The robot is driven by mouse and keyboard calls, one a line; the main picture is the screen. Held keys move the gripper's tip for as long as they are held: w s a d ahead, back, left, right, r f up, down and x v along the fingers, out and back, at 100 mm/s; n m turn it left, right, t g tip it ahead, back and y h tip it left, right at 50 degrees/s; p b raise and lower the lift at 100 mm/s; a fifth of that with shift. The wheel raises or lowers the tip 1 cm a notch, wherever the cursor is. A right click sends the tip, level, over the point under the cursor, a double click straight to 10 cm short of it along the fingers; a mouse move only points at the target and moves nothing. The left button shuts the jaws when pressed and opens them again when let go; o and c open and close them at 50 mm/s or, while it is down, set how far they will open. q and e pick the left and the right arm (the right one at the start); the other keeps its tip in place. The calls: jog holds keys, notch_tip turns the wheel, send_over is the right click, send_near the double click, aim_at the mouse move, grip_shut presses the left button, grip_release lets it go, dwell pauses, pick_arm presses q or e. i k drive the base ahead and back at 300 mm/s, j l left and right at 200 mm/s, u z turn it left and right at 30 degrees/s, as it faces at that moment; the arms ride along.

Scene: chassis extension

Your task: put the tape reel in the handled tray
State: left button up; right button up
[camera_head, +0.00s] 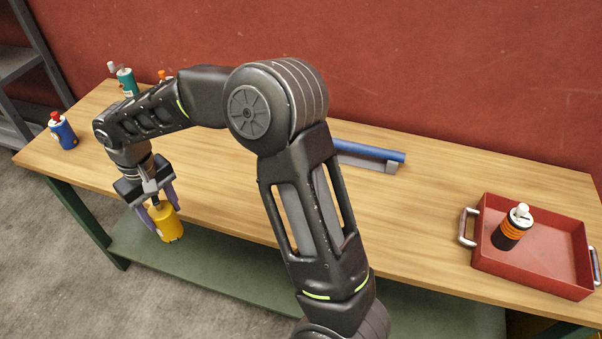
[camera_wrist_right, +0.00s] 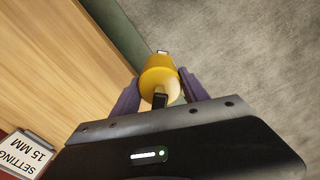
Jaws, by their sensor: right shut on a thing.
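My right gripper (camera_head: 157,203) is shut on the yellow tape reel (camera_head: 168,226), held by the table's front edge at the left. In the right wrist view the purple fingers (camera_wrist_right: 160,82) grip the reel (camera_wrist_right: 158,66) from both sides; a black part faces the camera and a small pale tab shows at its far end. The red handled tray (camera_head: 553,277) sits on the table at the far right, well away from the gripper. It has metal handles at its left and right ends. A black and orange bottle (camera_head: 511,229) stands inside it, towards the left. My left gripper is not in view.
A blue and red bottle (camera_head: 62,131) and a teal and white bottle (camera_head: 125,79) stand at the table's left end. A blue roll (camera_head: 370,151) lies at the back. The right wrist view shows a "SETTING 15 MM" plate (camera_wrist_right: 26,153). My right arm hides the table's middle.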

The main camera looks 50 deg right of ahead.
aim_at(548, 256)
jog(key=k+z, duration=0.1)
jog(key=z, duration=0.3)
jog(key=k+z, duration=0.1)
jog(key=z, duration=0.3)
jog(key=k+z, duration=0.1)
jog(key=z, duration=0.3)
jog(key=k+l+z, duration=0.45)
jog(key=k+l, duration=0.2)
jog(key=l, duration=0.25)
jog(key=k+l, duration=0.25)
jog(key=l, duration=0.1)
